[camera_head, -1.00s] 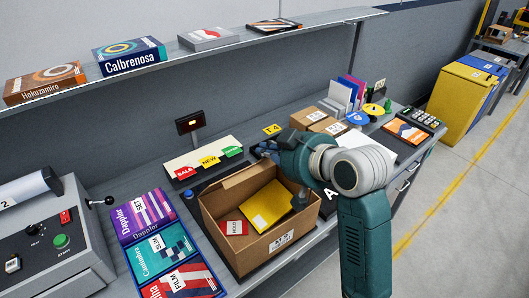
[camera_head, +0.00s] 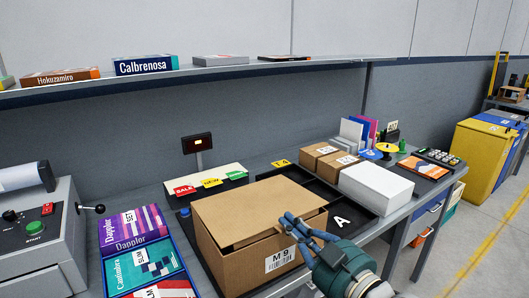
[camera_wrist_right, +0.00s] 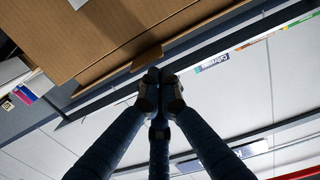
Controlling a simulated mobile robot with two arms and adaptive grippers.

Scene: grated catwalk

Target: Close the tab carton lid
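The brown cardboard carton (camera_head: 246,268) stands on the bench in the head view, with an "M 9" label on its front. Its lid (camera_head: 250,206) lies over the top, with a dark gap along the front edge, so it is not flush. The carton's contents are hidden. My right gripper (camera_head: 298,227) is at the carton's front right, by the lid's edge. In the right wrist view, its fingertips (camera_wrist_right: 158,78) are together beside a small cardboard tab (camera_wrist_right: 147,58); I cannot tell whether they touch it. My left gripper is not in view.
A black tray marked "A" (camera_head: 360,222) and a white stack (camera_head: 376,187) are right of the carton. Colourful boxes (camera_head: 148,258) and a grey machine (camera_head: 38,240) are on the left. A card holder (camera_head: 207,183) stands behind. A shelf (camera_head: 215,73) runs above.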

